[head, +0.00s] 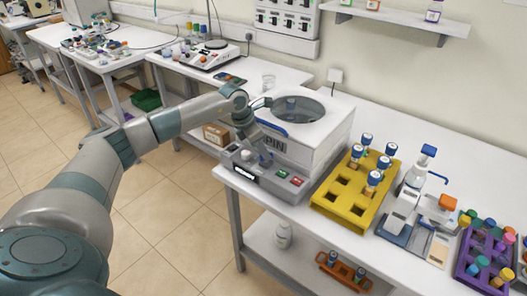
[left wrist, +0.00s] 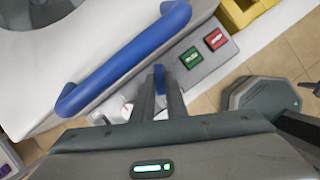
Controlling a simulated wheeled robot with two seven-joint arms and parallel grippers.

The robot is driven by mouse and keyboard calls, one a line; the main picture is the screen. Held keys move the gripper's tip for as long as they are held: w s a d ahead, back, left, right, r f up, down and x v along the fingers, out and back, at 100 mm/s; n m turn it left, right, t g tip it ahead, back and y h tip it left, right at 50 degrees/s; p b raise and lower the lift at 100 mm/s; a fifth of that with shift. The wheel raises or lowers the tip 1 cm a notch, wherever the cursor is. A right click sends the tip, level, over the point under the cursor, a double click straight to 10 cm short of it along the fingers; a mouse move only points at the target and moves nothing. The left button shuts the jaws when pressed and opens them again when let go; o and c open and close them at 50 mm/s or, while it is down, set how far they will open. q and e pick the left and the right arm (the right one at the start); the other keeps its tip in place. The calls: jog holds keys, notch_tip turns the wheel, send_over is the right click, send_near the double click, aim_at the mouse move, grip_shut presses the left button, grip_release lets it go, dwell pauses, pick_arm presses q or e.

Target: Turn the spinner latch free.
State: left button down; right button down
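The spinner (head: 318,122) is a white box with a round open-looking top on the bench, with a blue handle (head: 271,128) at its front. The handle shows large in the left wrist view (left wrist: 125,62). A small blue latch (left wrist: 159,79) stands below it at the spinner's front, between the fingers of my left gripper (left wrist: 160,88). The fingers are close together, one on each side of the latch, and seem to touch it. They hide its lower part. In the head view my left gripper (head: 260,150) is at the spinner's front.
A grey panel with a green button (head: 281,173) and a red button (head: 296,181) lies at the spinner's front right. A yellow rack (head: 340,193) with blue-capped tubes, a white dispenser (head: 412,190) and a purple rack (head: 474,262) stand to the right.

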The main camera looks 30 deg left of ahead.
pick_arm(q)
jog(key=shift+n, duration=0.3)
jog(key=shift+d+f+n+t+y+b, duration=0.1)
jog(key=shift+n+t+y+b, duration=0.2)
jog(key=shift+n+b, duration=0.5)
jog(key=n+y+b, duration=0.1)
jog(key=n, duration=0.1)
jog(key=shift+d+n+b, duration=0.1)
jog(key=shift+n+b, duration=0.2)
jog(key=shift+b, duration=0.05)
jog(key=shift+n+b, duration=0.3)
jog(key=shift+n, duration=0.3)
jog(key=shift+y, duration=0.3)
jog(key=shift+r, duration=0.2)
jog(key=c, duration=1.8)
grip_release()
jog(key=shift+o, duration=0.2)
jog(key=shift+s, duration=0.1)
